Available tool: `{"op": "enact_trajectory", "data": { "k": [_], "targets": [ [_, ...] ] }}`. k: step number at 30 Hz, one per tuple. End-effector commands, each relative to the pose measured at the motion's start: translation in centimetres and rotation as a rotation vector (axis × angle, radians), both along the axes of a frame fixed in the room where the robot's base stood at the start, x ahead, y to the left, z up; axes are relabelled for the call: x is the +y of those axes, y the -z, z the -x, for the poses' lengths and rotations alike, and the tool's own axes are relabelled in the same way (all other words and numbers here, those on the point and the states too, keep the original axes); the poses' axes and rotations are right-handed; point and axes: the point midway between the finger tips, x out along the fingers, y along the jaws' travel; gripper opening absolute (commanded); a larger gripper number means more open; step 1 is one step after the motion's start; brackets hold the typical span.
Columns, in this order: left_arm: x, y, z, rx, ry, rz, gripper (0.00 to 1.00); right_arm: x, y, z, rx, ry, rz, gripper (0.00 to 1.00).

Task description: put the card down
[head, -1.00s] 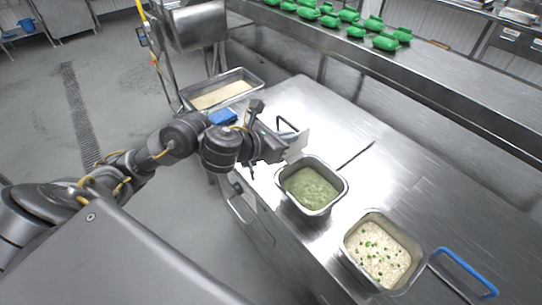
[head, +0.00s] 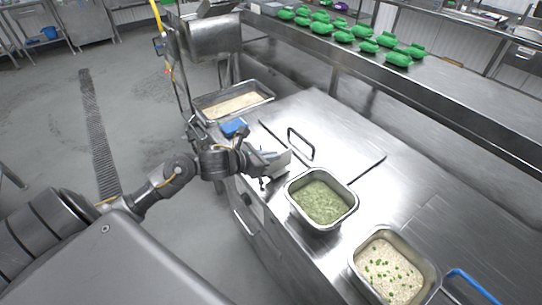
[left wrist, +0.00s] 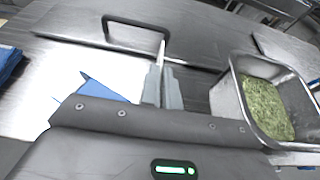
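My left gripper (head: 264,166) is over the near left part of the steel counter, left of the pan of green food (head: 322,203). It is shut on a thin pale card (head: 281,163), which stands out from the fingers toward the pan. In the left wrist view the two grey fingers (left wrist: 162,88) are close together, with the card (left wrist: 161,52) seen nearly edge-on as a narrow strip between them. Whether the card's lower edge touches the counter cannot be told. My right gripper is not in view.
A black handle (head: 301,143) rises from the counter lid behind the gripper. A blue object (head: 234,127) lies near a tray of pale grains (head: 232,104). A pan of rice with green bits (head: 390,270) stands at front right. Green containers (head: 367,46) line the back shelf.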

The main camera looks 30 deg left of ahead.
Motion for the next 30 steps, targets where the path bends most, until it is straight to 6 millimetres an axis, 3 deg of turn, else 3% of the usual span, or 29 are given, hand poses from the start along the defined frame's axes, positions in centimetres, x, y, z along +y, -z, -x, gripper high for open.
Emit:
{"op": "enact_trajectory", "data": {
  "k": [15,21,30],
  "targets": [
    [0.03,1.24,-0.04,-0.003,0.0,-0.001,0.0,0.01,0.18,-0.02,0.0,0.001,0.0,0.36],
    [0.02,1.06,-0.03,-0.002,0.0,-0.002,0.25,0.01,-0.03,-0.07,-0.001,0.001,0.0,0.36],
    [0.02,0.82,-0.04,-0.001,-0.001,-0.001,0.25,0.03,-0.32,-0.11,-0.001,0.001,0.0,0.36]
  ]
}}
